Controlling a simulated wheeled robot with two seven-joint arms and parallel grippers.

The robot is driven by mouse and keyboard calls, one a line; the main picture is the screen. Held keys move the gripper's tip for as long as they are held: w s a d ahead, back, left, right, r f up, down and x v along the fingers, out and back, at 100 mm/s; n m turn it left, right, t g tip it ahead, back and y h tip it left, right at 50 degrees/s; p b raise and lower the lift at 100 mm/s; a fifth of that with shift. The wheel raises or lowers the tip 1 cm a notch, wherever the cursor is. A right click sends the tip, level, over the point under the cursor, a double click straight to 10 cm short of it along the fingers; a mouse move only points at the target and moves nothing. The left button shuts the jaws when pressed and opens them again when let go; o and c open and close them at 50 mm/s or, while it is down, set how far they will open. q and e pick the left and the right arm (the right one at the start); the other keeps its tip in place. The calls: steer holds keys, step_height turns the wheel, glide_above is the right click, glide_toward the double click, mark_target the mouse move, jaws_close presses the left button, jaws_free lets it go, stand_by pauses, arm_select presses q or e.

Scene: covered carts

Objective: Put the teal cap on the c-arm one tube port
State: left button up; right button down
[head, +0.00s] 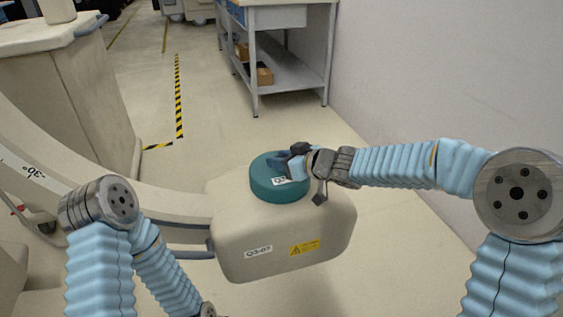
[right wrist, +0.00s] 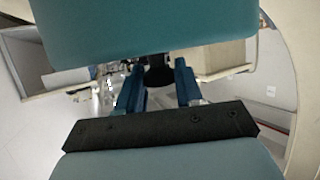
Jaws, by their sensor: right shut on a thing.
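The teal cap (head: 262,186) is a round, thick disc with a white label, at the top of the beige c-arm tube housing (head: 285,235). It looks upright, and I cannot tell whether it touches the port or sits just above it. The port itself is hidden beneath it. My right gripper (head: 291,164) is shut on the cap at its upper right side. In the right wrist view, a large teal surface, likely the cap (right wrist: 150,25), fills the top, with blue fingers below it. My left arm shows at the lower left, but its gripper is out of view.
The housing carries a white label and a yellow warning label (head: 305,247). The curved c-arm (head: 130,190) runs to the left, with a beige cart (head: 65,100) behind it. A grey shelf table (head: 290,80) stands at the back by the right wall (head: 440,80). Floor between them is clear.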

steer(key=shift+f, duration=0.15)
steer(key=c, duration=0.7)
jaws_free()
steer(key=shift+c, duration=0.2)
steer(key=shift+s+d+r, duration=0.2)
steer(key=shift+d+r, duration=0.05)
steer(key=shift+r, duration=0.15)
steer(key=p+v, duration=0.3)
steer(key=v, duration=0.8)
steer(key=shift+s, duration=0.15)
